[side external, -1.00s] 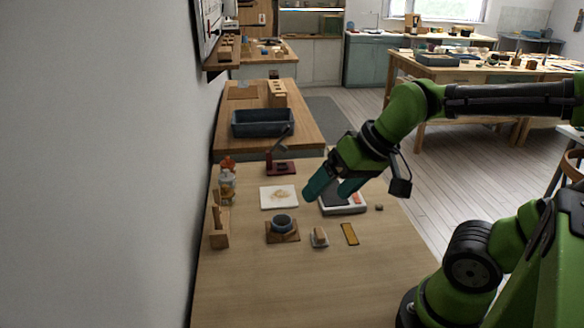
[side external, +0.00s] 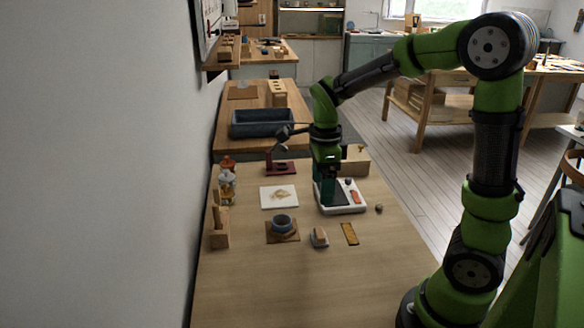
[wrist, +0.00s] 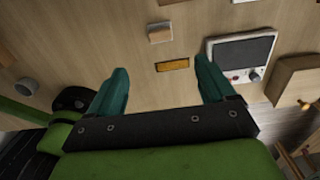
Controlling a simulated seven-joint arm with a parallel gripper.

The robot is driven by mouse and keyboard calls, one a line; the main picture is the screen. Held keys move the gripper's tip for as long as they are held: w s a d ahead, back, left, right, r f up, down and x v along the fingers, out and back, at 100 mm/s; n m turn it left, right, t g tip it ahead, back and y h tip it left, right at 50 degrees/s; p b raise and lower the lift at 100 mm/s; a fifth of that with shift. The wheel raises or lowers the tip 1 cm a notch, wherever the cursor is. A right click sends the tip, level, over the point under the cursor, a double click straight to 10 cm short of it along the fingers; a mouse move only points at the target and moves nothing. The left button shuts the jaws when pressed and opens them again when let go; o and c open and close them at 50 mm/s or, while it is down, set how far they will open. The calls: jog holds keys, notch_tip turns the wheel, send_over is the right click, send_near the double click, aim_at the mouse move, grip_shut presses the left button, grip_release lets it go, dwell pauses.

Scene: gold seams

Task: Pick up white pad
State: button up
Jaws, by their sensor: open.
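A flat white square (side external: 268,199) with a gold-brown patch lies on the wooden table left of my gripper in the side view. A small pale block with a wooden top (side external: 319,238) lies nearer the camera; it also shows in the wrist view (wrist: 160,32). I cannot tell for sure which of these is the white pad.
A dark bowl on a brown mat (side external: 283,224), a dark red stand (side external: 280,169) and wooden holders (side external: 219,236) stand on the left. A wooden box (side external: 356,160) stands behind the device. The table front (side external: 290,285) is clear.

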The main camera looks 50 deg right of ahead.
aim_at(320, 233)
notch_tip(320, 233, down, 15)
dwell(0.5)
jog(key=c, duration=1.1)
notch_tip(320, 233, up, 10)
jog(key=shift+r, duration=0.1)
